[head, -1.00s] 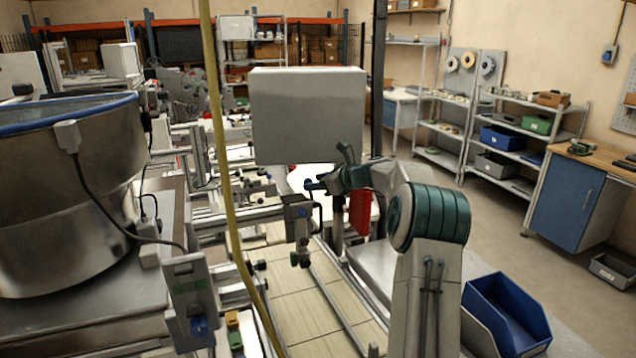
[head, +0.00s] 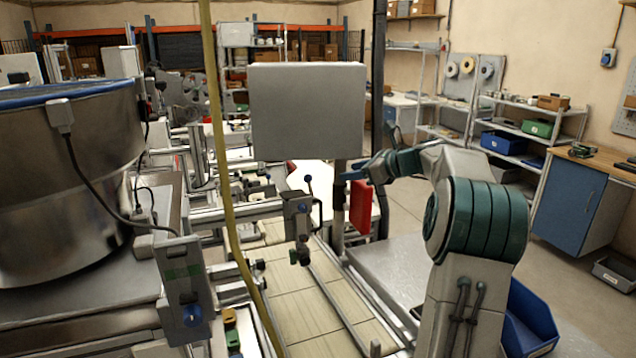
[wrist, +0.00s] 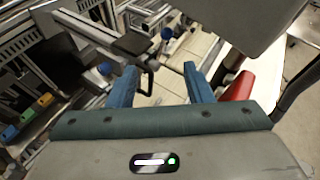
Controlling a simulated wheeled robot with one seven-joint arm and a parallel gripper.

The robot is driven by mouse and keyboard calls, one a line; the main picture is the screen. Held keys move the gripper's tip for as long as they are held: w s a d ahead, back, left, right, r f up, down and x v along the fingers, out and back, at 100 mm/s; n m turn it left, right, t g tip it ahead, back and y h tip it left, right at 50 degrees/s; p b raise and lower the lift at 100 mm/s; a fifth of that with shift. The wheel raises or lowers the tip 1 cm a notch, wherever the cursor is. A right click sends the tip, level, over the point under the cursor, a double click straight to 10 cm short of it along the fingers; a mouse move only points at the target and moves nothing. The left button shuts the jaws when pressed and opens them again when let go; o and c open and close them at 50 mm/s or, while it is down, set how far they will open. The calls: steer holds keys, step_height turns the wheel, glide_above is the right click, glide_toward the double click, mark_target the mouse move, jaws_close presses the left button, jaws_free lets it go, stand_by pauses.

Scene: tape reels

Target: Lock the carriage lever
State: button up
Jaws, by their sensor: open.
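The carriage (head: 298,208) is a dark grey block on a rail, left of centre in the head view. A short lever with a dark blue ball knob (head: 308,179) stands up from its top. A black looped handle (head: 319,214) is on its right side. My gripper (head: 372,155) is open and empty, to the right of the lever and apart from it. In the wrist view the blue fingers of my gripper (wrist: 160,68) are spread, with the carriage (wrist: 132,44) and a blue knob (wrist: 168,33) beyond them. Whether the lever is locked cannot be told.
A red box (head: 361,207) hangs on a post just below my gripper. A large grey panel (head: 307,110) stands behind. A yellow cable (head: 222,150) runs down left of the carriage. A metal bowl (head: 60,185) fills the left. A blue bin (head: 530,320) is at lower right.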

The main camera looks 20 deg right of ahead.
steer(key=shift+s+d+r, duration=0.15)
steer(key=shift+s, duration=0.15)
